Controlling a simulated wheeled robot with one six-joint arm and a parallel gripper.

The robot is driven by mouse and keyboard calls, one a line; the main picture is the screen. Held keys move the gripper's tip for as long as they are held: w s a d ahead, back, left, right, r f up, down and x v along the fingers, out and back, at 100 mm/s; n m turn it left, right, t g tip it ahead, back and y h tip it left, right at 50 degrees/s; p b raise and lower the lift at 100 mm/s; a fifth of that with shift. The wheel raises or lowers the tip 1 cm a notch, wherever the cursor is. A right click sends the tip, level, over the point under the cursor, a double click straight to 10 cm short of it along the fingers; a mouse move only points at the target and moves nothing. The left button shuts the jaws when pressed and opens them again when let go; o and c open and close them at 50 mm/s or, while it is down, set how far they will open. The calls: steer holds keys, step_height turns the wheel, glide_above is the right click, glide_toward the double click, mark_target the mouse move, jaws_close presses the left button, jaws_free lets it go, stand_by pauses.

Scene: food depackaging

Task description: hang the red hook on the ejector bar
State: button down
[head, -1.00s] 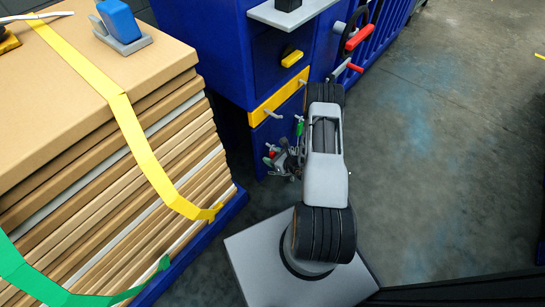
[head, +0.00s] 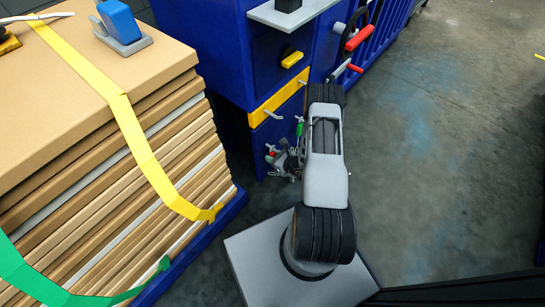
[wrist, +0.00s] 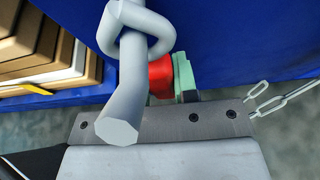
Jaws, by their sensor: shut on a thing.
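In the wrist view a red block (wrist: 161,76), which I take for the red hook's body, sits against a green finger pad of my gripper (wrist: 170,80). A grey loop (wrist: 163,24) lies just above it and appears to go around a thick grey bar (wrist: 117,104). I cannot tell whether loop and bar touch. The bar's free end points toward the camera. In the head view my gripper (head: 284,160) is small, beside the blue cabinet and below a grey peg (head: 273,114). The other finger is hidden.
A strapped stack of boards (head: 120,180) stands on a blue pallet at the left. The blue cabinet (head: 205,45) has a yellow strip (head: 275,102) and a yellow handle (head: 292,60). Thin metal links (wrist: 285,98) hang at the right in the wrist view. Floor at the right is open.

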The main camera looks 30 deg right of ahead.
steer(key=shift+r, duration=0.2)
steer(key=shift+s+d, duration=0.15)
steer(key=shift+s, duration=0.05)
steer(key=shift+s+d, duration=0.3)
steer(key=shift+s, duration=0.5)
steer(key=shift+s+d+r, duration=0.1)
stand_by(0.4)
steer(key=shift+p+v, duration=0.7)
steer(key=shift+v, duration=0.4)
steer(key=shift+r, duration=0.1)
steer(key=shift+s+d, duration=0.3)
steer(key=shift+s, duration=0.35)
steer(key=shift+s+d, duration=0.3)
steer(key=shift+s, duration=0.35)
steer(key=shift+s+d, duration=0.3)
steer(key=shift+s, duration=0.4)
